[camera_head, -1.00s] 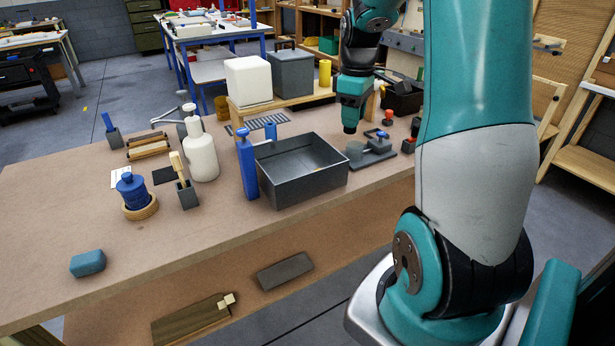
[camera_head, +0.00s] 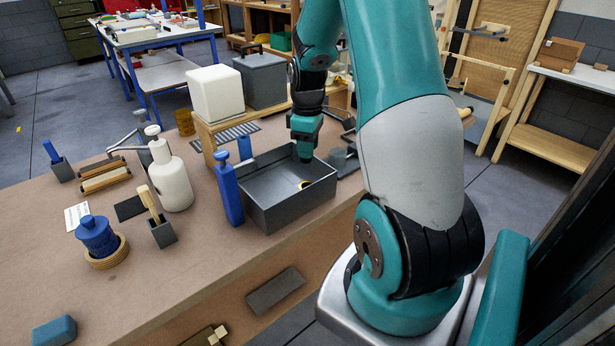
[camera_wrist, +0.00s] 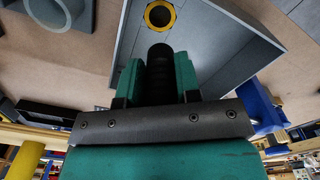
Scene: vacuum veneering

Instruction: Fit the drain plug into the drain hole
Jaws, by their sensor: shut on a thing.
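The drain plug (camera_wrist: 160,62) is a dark cylinder held between the two teal fingers of my gripper (camera_wrist: 158,82) in the wrist view. In the head view my gripper (camera_head: 305,148) points down over the grey basin (camera_head: 268,212), at its back right part. The drain hole (camera_wrist: 160,15) has a yellow ring and a dark centre, and lies in the basin floor just beyond the plug's end in the wrist view. It also shows in the head view (camera_head: 304,184), below my gripper. The plug appears apart from the hole; the exact gap cannot be told.
A tall blue bottle (camera_head: 228,188) stands against the basin's left side. A grey cup (camera_head: 337,158) stands to its right. The front of the workbench (camera_head: 175,285) is mostly clear.

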